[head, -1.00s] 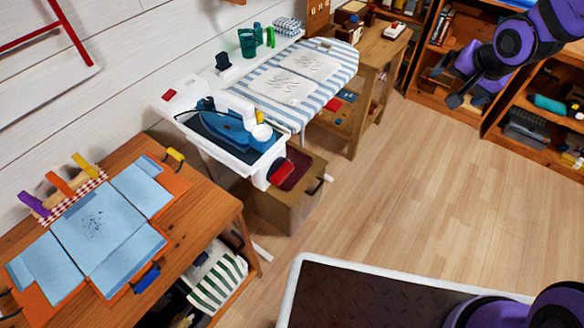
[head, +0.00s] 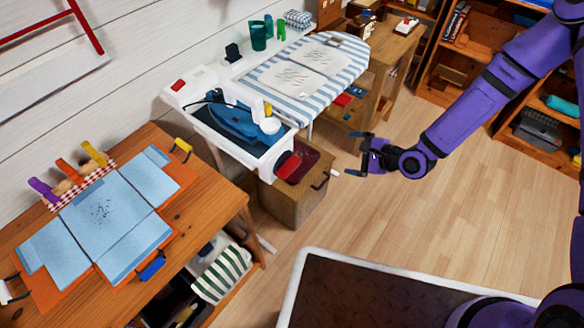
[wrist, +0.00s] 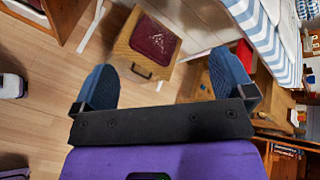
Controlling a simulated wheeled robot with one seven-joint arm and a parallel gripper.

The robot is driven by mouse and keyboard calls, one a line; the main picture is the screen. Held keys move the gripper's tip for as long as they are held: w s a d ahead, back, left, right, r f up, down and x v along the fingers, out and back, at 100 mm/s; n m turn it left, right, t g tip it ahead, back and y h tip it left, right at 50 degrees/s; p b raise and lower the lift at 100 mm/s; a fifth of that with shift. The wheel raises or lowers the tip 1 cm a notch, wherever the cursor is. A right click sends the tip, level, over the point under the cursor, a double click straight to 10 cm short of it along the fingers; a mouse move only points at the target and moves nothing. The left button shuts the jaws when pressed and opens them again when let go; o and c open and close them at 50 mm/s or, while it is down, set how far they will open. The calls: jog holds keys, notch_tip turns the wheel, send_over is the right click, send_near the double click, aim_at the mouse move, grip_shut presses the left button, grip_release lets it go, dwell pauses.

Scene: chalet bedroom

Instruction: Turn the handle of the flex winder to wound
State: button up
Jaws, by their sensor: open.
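The flex winder is not certain to pick out. A white round part (head: 269,126) stands beside the blue iron (head: 235,122) on the white ironing station (head: 196,88), and a dark cord runs over the iron. A red part (head: 288,165) sits at the station's front end. I cannot make out a winder handle or its setting. My gripper (head: 354,154) is open and empty, in the air to the right of the station, apart from it. In the wrist view my gripper (wrist: 163,80) has its two blue fingers spread wide with nothing between them.
A wooden box (head: 288,200) with a dark red top stands below the station. A striped ironing board (head: 352,60) lies behind. A wooden table (head: 140,295) with folded blue cloth (head: 105,225) is at left. The floor (head: 430,215) at right is clear.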

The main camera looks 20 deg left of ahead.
aim_at(294, 170)
jog(key=shift+s+a+f+m+t+y, duration=1.3)
jog(key=shift+s+a+f+m+y, duration=1.6)
jog(key=shift+s+a+m, duration=1.5)
jog(key=shift+m+h, duration=0.3)
jog(key=shift+m, duration=0.3)
jog(key=x, duration=0.8)
jog(key=shift+w+a+f, duration=0.15)
jog(key=shift+a+f, duration=0.1)
jog(key=shift+a, duration=0.15)
jog(key=c, duration=0.6)
